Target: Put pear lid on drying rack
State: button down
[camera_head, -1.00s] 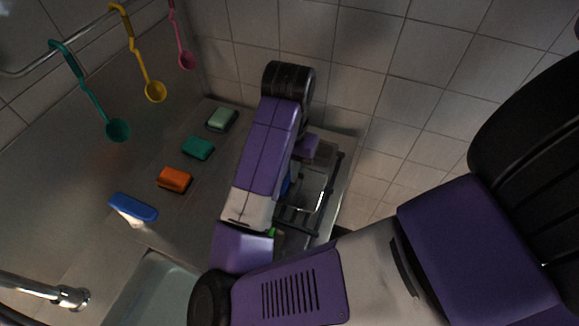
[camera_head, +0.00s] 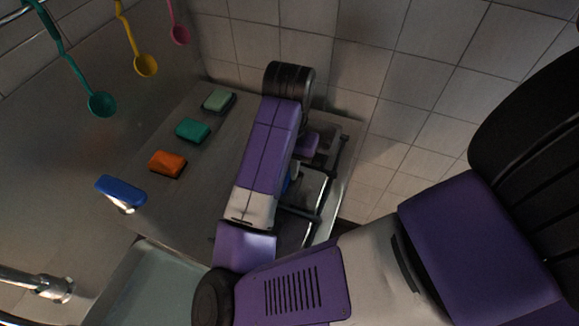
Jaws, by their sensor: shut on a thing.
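A drying rack with dark rails (camera_head: 330,182) stands on the counter at the right, partly behind my arm. Clear or shiny pieces show between its rails. My purple and white arm crosses the middle of the view and bends down behind its own forearm, close to the rack. The fingertips of my gripper are hidden there. I cannot make out a pear lid. A small blue and white patch shows between the forearm and the rack, too covered to name.
A sink (camera_head: 150,285) and faucet (camera_head: 50,287) are in front. Teal, yellow and pink ladles hang at upper left.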

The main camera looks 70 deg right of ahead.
jog(key=c, duration=1.4)
grip_release()
jog(key=shift+r+p, duration=0.8)
jog(key=shift+r, duration=3.1)
